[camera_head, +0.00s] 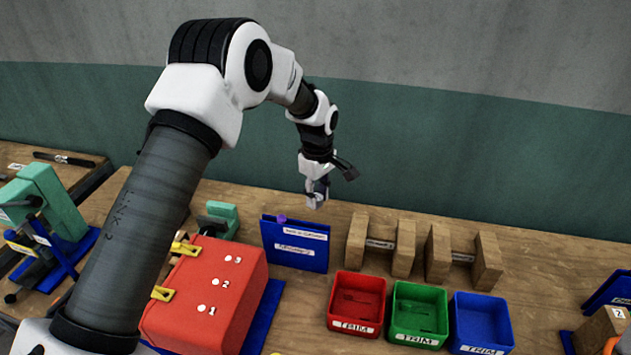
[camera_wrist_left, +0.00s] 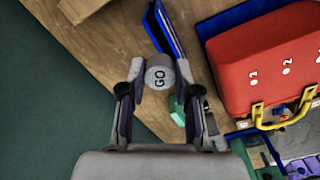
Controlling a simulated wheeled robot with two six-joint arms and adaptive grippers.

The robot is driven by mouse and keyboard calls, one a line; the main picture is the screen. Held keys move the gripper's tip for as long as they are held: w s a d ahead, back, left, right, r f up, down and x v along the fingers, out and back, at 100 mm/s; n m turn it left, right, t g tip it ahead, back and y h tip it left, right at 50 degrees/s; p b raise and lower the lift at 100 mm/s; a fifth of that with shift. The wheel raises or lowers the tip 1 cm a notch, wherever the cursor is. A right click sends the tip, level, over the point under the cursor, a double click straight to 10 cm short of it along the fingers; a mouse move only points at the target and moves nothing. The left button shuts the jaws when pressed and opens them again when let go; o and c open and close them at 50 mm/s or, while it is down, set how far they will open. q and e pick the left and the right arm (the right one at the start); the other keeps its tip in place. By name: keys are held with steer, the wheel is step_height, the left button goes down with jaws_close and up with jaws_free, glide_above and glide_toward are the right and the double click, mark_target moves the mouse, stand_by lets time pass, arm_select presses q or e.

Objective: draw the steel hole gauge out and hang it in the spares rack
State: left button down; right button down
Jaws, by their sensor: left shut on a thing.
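The steel hole gauge shows in the left wrist view as a round grey end marked "GO" (camera_wrist_left: 159,76), between the fingers of my left gripper (camera_wrist_left: 160,88). My left gripper (camera_head: 317,192) is shut on it; in the head view it hangs above the bench, behind and right of the blue labelled panel (camera_head: 295,246). The gauge's shaft is hidden in the wrist view. Two pairs of wooden posts, a left pair (camera_head: 356,243) and a right pair (camera_head: 486,262), stand right of the panel with small labels between them. I cannot tell which is the spares rack. My right gripper is not in view.
A red block numbered 1 to 3 (camera_head: 215,293) with yellow handles sits on the left. Red (camera_head: 357,299), green (camera_head: 419,312) and blue (camera_head: 481,320) trays stand in front of the posts. A green press (camera_head: 50,200) is far left. The wall (camera_head: 450,150) lies behind.

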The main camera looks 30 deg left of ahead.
mark_target(317, 209)
arm_select(q)
steer(key=shift+a+f, duration=0.15)
steer(key=shift+f, duration=0.3)
step_height(317, 209, down, 2)
steer(key=shift+b, duration=0.6)
steer(key=shift+f+b, duration=0.85)
steer(key=shift+f, duration=1.65)
steer(key=c, duration=0.7)
jaws_free()
steer(key=shift+c, duration=0.2)
steer(key=shift+r, duration=0.1)
step_height(317, 209, up, 12)
steer(key=shift+f, duration=0.1)
